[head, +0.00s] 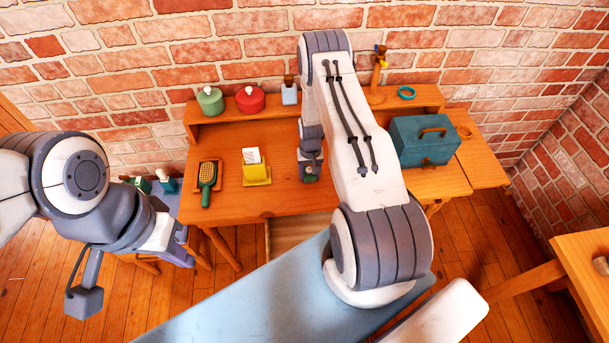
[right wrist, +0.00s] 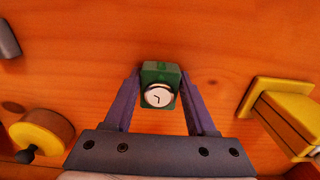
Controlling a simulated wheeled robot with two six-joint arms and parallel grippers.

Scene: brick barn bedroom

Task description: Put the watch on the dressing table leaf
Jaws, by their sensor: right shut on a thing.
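A small watch with a round white face (right wrist: 158,95) sits on a green block (right wrist: 162,71) between the fingers of my right gripper (right wrist: 161,101), shut on it. In the head view my right gripper (head: 310,175) hangs over the middle of the dressing table (head: 270,202), and the green block is barely visible there. The dressing table leaf (head: 484,165) is the plank at the table's right end, right of the gripper. My left gripper (head: 172,242) is low at the left, beside the table; its fingers cannot be made out.
A yellow holder (head: 256,174) and a green brush (head: 208,180) are left of my right gripper. Green (head: 210,101) and red (head: 250,99) pots stand on the back shelf.

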